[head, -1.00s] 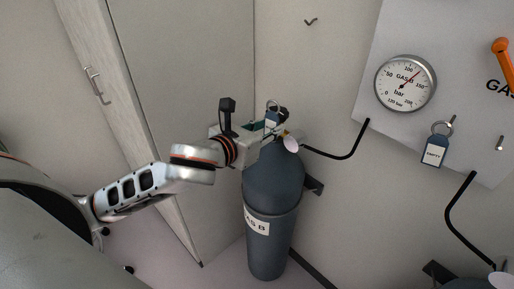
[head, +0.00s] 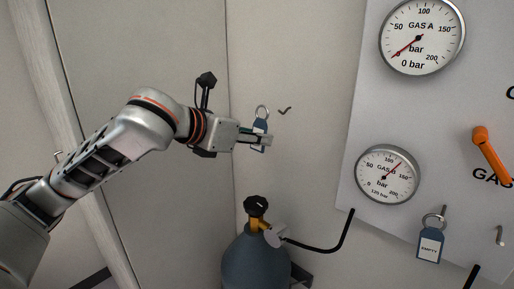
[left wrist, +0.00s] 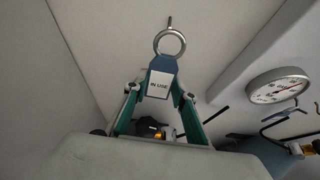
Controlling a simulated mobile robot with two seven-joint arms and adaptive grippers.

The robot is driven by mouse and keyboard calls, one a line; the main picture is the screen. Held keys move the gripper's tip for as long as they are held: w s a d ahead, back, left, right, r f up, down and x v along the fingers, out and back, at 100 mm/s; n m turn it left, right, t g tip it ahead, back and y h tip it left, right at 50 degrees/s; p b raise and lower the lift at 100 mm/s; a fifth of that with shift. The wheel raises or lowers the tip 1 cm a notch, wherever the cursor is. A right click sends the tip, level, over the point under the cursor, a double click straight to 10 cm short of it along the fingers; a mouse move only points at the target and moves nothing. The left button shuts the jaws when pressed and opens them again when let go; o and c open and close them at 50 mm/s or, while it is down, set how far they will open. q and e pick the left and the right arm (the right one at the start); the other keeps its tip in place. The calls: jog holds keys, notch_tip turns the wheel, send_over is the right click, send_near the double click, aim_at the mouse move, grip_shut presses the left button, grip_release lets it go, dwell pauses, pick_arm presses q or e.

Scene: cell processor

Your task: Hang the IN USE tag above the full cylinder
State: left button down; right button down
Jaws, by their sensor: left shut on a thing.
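My left gripper (head: 262,139) is shut on the blue IN USE tag (head: 260,127), whose metal ring points up. In the left wrist view the tag (left wrist: 160,80) reads IN USE and sits between the fingertips (left wrist: 160,95). A small wall hook (head: 285,111) is just right of and slightly above the ring in the head view; it also shows above the ring in the left wrist view (left wrist: 169,21). The dark GAS B cylinder (head: 254,262) with a black knob stands below the hook. The GAS B gauge (head: 387,175) reads well above zero; the GAS A gauge (head: 422,36) reads 0 bar. My right gripper is not in view.
A blue EMPTY tag (head: 430,245) hangs on a hook on the grey panel (head: 350,190). Another bare hook (head: 499,236) is at its right. An orange handle (head: 489,152) sticks out from the panel. A black pipe (head: 335,246) runs from the cylinder's valve.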

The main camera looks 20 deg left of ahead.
pick_arm(q)
jog(key=shift+r+x, duration=0.15)
jog(key=shift+x, duration=1.95)
jog(key=shift+r+x, duration=0.15)
jog(key=shift+x, duration=1.9)
jog(key=shift+w, duration=0.15)
jog(key=shift+f, duration=0.25)
jog(key=c, duration=1.8)
grip_release()
jog(key=o, duration=0.7)
